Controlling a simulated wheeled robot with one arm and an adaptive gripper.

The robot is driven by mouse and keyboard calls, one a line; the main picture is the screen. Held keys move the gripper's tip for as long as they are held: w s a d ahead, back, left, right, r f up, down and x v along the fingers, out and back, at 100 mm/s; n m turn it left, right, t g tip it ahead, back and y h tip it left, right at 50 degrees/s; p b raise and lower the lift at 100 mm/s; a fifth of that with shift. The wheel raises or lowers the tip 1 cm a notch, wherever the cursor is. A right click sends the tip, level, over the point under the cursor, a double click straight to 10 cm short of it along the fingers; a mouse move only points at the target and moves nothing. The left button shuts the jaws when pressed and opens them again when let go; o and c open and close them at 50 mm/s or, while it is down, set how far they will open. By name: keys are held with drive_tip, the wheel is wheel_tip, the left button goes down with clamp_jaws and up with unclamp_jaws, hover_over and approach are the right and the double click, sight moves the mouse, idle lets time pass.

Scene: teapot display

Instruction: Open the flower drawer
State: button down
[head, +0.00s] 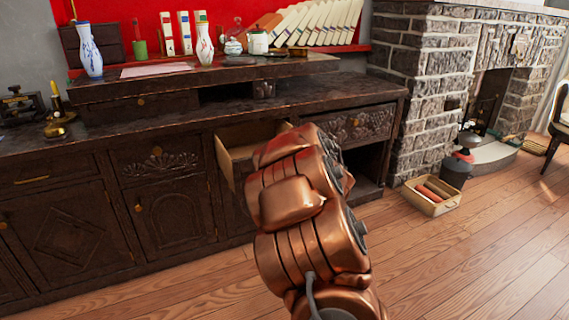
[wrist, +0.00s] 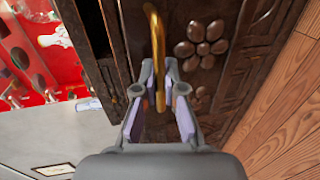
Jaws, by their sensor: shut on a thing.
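The flower drawer (head: 240,150) is pulled partly out of the dark cabinet, and its pale inner side shows in the head view. My copper arm hides most of its front there. In the wrist view the dark drawer front has a carved flower (wrist: 202,45) to the right of a gold handle (wrist: 155,45). My gripper (wrist: 160,82) is shut on this handle, with a finger on each side of it. In the head view the gripper and handle are hidden behind my arm.
The dark cabinet (head: 75,235) has other carved drawers, one at left (head: 158,166) and one at right (head: 352,126). Vases and books stand on top. An open box (head: 432,200) lies on the floor by the stone fireplace (head: 420,80). The front floor is clear.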

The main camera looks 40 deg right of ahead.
drive_tip(key=shift+s, duration=0.1)
drive_tip(key=c, duration=1.2)
unclamp_jaws()
drive_tip(key=shift+c, duration=0.2)
drive_tip(key=v, duration=1.2)
